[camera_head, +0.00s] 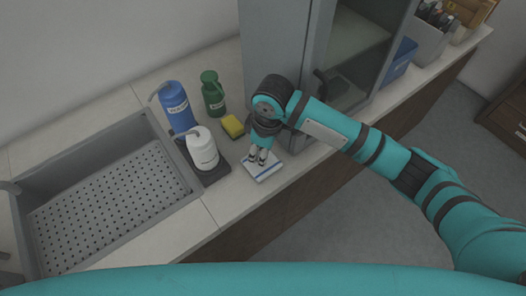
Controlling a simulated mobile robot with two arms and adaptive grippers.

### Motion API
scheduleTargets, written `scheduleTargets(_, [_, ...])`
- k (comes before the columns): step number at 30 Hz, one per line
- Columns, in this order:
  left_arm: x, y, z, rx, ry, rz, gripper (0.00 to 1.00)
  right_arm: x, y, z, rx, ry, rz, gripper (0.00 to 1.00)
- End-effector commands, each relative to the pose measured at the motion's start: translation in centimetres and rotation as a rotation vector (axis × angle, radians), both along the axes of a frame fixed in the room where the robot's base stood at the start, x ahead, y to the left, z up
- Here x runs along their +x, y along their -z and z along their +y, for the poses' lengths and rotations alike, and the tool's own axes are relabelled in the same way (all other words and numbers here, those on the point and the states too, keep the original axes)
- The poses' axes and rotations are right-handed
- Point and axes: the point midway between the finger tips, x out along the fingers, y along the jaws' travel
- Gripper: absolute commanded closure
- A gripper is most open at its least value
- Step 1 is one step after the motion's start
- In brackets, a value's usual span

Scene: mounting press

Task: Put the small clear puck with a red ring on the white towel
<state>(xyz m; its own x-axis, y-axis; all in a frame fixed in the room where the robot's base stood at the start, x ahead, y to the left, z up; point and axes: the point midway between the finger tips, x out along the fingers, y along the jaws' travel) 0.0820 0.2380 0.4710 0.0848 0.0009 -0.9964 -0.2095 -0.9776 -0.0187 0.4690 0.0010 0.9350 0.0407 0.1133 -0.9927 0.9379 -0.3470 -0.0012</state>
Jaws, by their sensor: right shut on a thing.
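The white towel (266,175) lies folded on the counter, with a blue stripe along its front. My right gripper (258,162) points down over the towel, its fingertips at or just above the cloth. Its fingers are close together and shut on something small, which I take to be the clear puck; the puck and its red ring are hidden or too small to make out. I cannot tell whether it touches the towel. My left gripper is not in view.
A yellow sponge (233,126), green bottle (213,95), blue bottle (175,106) and white bottle (202,148) stand left of the towel. A sink (110,205) is further left. A grey cabinet (275,45) stands behind my right arm. The counter's front edge is close to the towel.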

Motion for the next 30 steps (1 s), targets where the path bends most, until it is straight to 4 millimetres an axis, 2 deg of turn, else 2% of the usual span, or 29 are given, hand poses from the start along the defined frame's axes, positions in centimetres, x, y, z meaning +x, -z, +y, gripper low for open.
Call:
scheduleTargets(4, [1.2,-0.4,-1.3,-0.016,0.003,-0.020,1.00,1.1,0.1,-0.4,0.001,0.000,0.001,0.98])
scheduleTargets(13, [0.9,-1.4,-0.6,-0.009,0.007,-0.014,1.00,1.1,3.5,-0.4,-0.001,0.000,0.001,0.98])
scheduleTargets(24, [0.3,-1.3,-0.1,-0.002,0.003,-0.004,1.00,1.1,3.9,-0.4,0.001,-0.001,0.000,0.98])
scheduleTargets(25, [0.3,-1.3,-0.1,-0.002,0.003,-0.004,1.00,1.2,4.0,-0.4,0.001,-0.001,0.000,0.71])
scheduleTargets(30, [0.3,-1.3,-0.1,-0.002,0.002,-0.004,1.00,1.2,3.9,-0.4,0.001,-0.001,0.000,0.49])
